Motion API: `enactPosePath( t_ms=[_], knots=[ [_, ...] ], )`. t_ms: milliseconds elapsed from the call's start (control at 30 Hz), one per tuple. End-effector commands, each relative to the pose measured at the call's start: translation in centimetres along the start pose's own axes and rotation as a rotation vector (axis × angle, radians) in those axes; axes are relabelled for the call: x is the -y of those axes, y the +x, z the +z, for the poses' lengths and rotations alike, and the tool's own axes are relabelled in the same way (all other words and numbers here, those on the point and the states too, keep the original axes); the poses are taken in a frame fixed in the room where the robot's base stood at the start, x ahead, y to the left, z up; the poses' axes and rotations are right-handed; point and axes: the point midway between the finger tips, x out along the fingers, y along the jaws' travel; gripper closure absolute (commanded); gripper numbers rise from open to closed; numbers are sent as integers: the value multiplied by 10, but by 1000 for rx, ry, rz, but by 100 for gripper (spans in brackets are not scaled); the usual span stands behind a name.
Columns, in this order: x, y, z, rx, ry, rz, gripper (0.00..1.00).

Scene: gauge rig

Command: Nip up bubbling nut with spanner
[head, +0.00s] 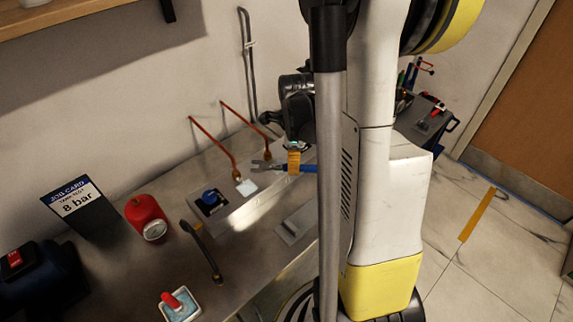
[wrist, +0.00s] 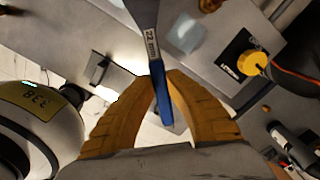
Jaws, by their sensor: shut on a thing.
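My gripper (head: 293,162) has its orange fingers closed around a blue-handled spanner (head: 262,166), held above the metal rig. In the wrist view, the spanner (wrist: 152,45) is marked 22 mm and its blue handle sits between my fingers (wrist: 165,80); its open jaw runs out of the top of that view. In the head view, the jaw points left, near two brass nuts at the feet of copper pipes: a left nut (head: 237,173) and a right nut (head: 265,146). I cannot tell whether the jaw touches either nut. No bubbles are clear enough to tell which nut is bubbling.
A pale square (head: 246,187) lies on the rig beside a blue knob (head: 211,197).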

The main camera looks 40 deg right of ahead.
Motion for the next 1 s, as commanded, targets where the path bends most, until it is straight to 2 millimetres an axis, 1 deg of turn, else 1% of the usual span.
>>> enactPosePath(
  t_ms=[167, 633, 1000],
  knots=[
    [0, 3, 2, 0, -1, 0, 100],
    [0, 35, 16, 0, -1, 0, 100],
    [0, 35, 17, 0, 0, 0, 100]
  ],
)
